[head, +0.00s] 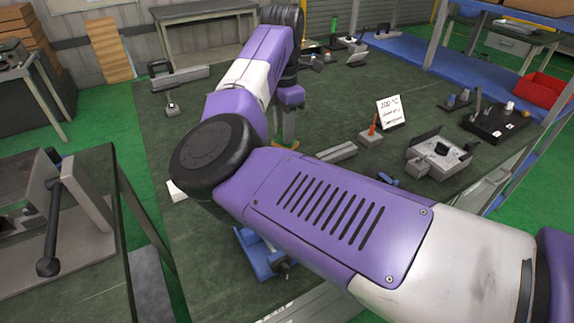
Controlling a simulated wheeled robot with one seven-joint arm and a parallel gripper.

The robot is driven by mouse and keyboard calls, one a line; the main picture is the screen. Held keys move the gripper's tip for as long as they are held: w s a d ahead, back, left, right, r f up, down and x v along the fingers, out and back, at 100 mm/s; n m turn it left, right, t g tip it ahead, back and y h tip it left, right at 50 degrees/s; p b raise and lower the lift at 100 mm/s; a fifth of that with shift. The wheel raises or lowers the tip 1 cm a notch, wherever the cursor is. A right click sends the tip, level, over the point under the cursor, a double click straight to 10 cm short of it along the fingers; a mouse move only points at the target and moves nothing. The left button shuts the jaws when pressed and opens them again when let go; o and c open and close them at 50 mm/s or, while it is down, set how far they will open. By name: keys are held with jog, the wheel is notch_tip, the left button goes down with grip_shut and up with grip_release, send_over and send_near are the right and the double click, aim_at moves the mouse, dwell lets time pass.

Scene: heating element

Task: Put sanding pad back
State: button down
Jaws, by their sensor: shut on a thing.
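My gripper (287,125) is beyond the elbow of my purple and white arm, low over the dark green table (225,100). It is shut on a small green and orange piece (285,146), most likely the sanding pad. The piece is partly hidden by my arm and too small to make out clearly. I cannot tell whether it touches the table. No holder for the pad can be made out with certainty.
Right of my gripper are a grey bar (338,153), an orange-handled tool on a block (371,135), a white sign (390,112) and a grey tray (437,155). A black holder (497,122) stands farther right. A blue fixture (262,258) sits near my forearm. The table's left part is mostly clear.

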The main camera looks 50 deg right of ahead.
notch_tip(320, 180, down, 12)
jog(key=shift+a+f+p, duration=0.1)
jog(key=shift+p, duration=0.3)
jog(key=shift+f, duration=0.1)
jog(key=c, duration=1.1)
grip_release()
